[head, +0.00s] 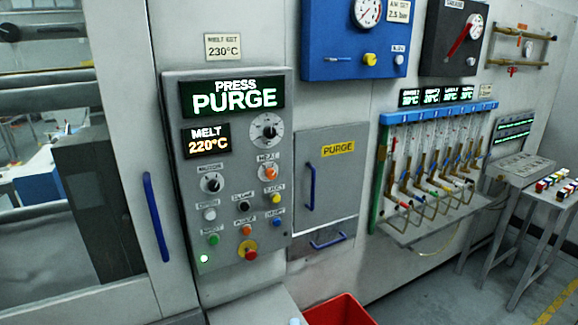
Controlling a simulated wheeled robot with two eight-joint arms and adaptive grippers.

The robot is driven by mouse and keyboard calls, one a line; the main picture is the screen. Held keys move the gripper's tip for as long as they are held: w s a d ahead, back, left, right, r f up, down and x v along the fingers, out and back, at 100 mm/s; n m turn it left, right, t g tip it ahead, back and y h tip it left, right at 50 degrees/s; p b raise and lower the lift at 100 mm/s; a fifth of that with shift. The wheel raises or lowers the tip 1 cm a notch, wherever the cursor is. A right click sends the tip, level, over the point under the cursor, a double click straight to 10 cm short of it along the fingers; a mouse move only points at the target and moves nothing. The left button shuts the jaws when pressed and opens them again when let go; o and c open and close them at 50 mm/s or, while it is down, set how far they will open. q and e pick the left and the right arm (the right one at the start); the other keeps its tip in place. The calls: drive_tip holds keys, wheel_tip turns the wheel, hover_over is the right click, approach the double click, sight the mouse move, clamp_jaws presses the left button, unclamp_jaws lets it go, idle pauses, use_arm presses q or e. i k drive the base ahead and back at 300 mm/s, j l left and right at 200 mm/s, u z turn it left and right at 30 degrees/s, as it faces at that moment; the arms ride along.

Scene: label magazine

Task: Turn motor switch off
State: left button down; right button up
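The motor switch (212,184) is a round black knob under a small label that seems to read MOTORS. It sits at the left of the grey control panel (180,110), below the MELT 220°C display (207,140). A pale mark shows on the knob, but it is too small to tell which position it points to. Neither my left nor my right gripper is in view, and nothing covers the switch.
A larger dial (267,131), coloured buttons and a red stop button (250,253) surround the switch. A blue door handle (156,216) stands left of the panel, a PURGE door (335,180) right. A red bin (340,311) sits below.

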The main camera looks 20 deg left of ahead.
sight(213, 185)
drive_tip(key=u, duration=0.4)
drive_tip(key=k+j+u, duration=0.1)
drive_tip(key=u, duration=0.25)
drive_tip(key=j+u, duration=0.15)
drive_tip(key=u, duration=0.25)
